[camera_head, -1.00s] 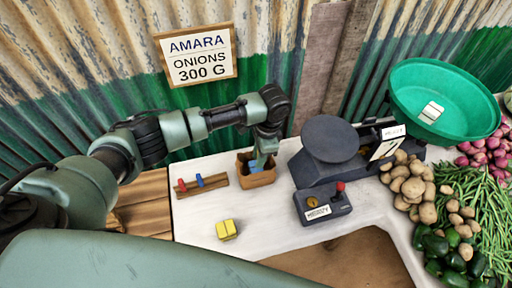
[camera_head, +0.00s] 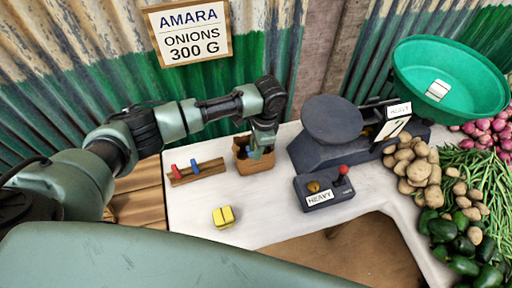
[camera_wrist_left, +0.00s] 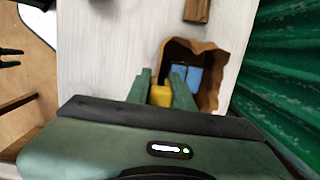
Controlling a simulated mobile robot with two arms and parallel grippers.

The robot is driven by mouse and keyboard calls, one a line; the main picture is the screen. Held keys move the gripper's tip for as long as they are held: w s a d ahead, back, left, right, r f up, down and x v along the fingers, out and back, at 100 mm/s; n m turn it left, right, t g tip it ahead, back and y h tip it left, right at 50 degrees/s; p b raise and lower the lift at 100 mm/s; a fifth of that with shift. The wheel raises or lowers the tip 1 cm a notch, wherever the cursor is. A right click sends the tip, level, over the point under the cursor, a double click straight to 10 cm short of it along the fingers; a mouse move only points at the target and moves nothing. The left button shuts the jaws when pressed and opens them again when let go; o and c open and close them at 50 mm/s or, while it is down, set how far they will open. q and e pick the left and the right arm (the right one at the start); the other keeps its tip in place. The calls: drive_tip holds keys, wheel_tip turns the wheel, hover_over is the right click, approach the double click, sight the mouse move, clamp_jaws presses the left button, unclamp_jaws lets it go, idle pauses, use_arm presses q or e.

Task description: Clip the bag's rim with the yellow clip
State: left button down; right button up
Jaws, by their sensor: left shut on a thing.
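The brown paper bag (camera_head: 253,164) stands open on the white counter, with blue contents (camera_wrist_left: 187,78) inside; it also shows in the left wrist view (camera_wrist_left: 209,91). My left gripper (camera_head: 261,150) is at the bag's right and near side in the head view. In the left wrist view its green fingers (camera_wrist_left: 160,92) are shut on the yellow clip (camera_wrist_left: 160,96), close beside the bag's rim. Whether the clip's jaws are around the rim is hidden by the fingers. In the head view the clip is hidden by the gripper.
A wooden rail (camera_head: 198,172) with a red and a blue clip lies left of the bag. A yellow block (camera_head: 223,216) lies on the counter (camera_head: 260,212) in front. A dark scale (camera_head: 333,121) and a switch box (camera_head: 322,191) stand to the right.

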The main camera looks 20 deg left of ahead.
use_arm(q)
wheel_tip(320, 180, down, 2)
drive_tip(key=shift+f+b, duration=0.1)
drive_tip(key=shift+b, duration=0.25)
drive_tip(key=shift+f+b, duration=0.4)
drive_tip(key=shift+f, duration=0.45)
use_arm(e)
drive_tip(key=shift+a+f, duration=0.5)
drive_tip(key=shift+f, duration=0.4)
drive_tip(key=shift+s, duration=0.1)
use_arm(q)
drive_tip(key=c, duration=1.1)
unclamp_jaws()
drive_tip(key=shift+c, duration=0.2)
use_arm(e)
drive_tip(key=shift+d, duration=0.2)
drive_tip(key=shift+d, duration=0.1)
